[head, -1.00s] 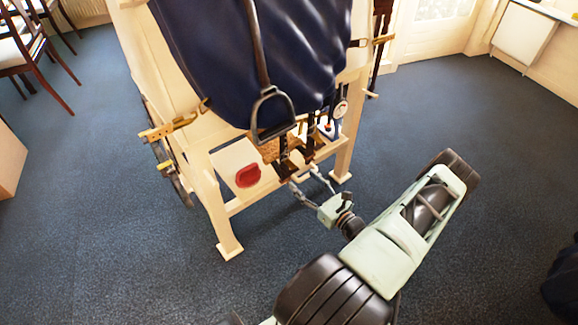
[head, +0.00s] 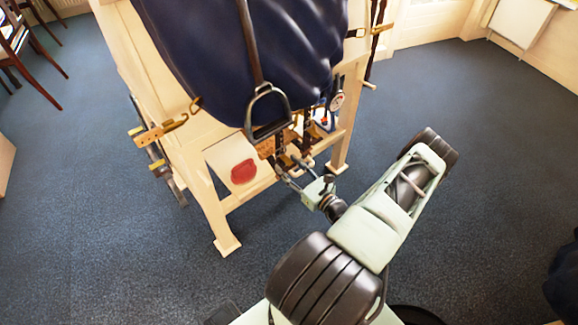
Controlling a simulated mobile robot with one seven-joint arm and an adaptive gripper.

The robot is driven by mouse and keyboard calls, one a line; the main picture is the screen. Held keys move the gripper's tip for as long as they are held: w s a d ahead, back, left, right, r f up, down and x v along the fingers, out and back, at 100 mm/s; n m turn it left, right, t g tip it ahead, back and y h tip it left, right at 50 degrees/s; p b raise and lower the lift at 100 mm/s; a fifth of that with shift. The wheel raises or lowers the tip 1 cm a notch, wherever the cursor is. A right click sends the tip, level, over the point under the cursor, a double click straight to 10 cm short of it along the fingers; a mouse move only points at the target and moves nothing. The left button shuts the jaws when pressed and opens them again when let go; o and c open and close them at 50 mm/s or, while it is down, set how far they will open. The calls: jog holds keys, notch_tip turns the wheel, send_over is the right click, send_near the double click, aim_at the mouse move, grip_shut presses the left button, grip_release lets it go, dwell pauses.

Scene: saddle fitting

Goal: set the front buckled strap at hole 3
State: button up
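A dark blue saddle cover (head: 245,50) lies over a pale wooden stand (head: 205,185). Below it hang two dark straps, one on the left (head: 281,143) and one on the right (head: 307,130). Buckle and holes are too small to read, and I cannot tell which strap is the front one. My gripper (head: 286,166) is at the lower ends of these straps, its two fingers apart. Its tips overlap the strap ends in the picture; I cannot tell whether they touch. No strap is clearly held.
A metal stirrup (head: 267,112) hangs just above left of the straps. A round dial (head: 337,100) hangs at right. Brass hooks (head: 162,130) stick out at the stand's left. A red patch (head: 244,171) is on a pale panel.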

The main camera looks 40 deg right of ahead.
aim_at(281, 148)
grip_shut()
notch_tip(281, 148, up, 6)
jog(key=p, duration=0.4)
jog(key=shift+f, duration=0.1)
jog(key=o, duration=0.5)
grip_release()
jog(key=shift+s, duration=0.1)
jog(key=s, duration=1.1)
jog(key=shift+s+d, duration=0.25)
jog(key=shift+s, duration=0.15)
